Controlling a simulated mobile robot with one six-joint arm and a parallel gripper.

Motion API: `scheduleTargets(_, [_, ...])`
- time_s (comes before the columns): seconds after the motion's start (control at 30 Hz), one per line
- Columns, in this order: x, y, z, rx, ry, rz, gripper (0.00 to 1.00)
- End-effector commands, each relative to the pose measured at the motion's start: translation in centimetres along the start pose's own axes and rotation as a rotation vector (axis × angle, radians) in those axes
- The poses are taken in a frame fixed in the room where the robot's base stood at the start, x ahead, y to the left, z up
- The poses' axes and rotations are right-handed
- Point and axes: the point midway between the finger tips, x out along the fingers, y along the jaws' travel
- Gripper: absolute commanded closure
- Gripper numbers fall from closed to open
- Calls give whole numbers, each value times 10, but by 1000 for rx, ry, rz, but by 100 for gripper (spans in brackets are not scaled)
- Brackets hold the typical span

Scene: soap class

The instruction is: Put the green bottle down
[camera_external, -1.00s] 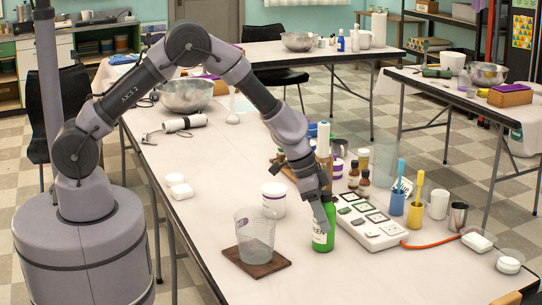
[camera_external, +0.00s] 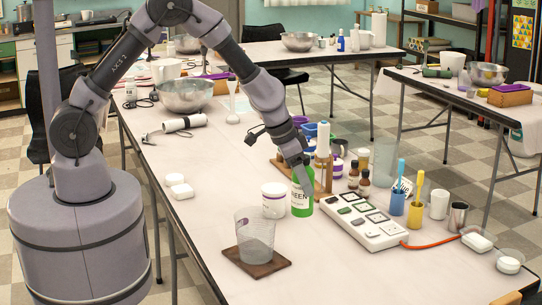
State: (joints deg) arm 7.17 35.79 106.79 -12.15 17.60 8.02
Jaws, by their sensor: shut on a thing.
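My gripper (camera_external: 303,178) reaches down from above and is shut on the top of the green bottle. The fingers and the bottle's neck overlap, so the grip itself is partly hidden.
A white jar (camera_external: 274,200) stands close to the bottle's left. A clear cup (camera_external: 255,236) is on a brown board (camera_external: 257,268) in front.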

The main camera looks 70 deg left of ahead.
Motion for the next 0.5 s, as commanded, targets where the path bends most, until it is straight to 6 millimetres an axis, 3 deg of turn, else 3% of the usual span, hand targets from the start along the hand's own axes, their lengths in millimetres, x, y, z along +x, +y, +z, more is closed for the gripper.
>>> scheduleTargets(0.2, [-4, -41, 38, -262, 0, -110, 100])
scheduleTargets(0.5, [-12, -83, 83, -574, -2, -238, 100])
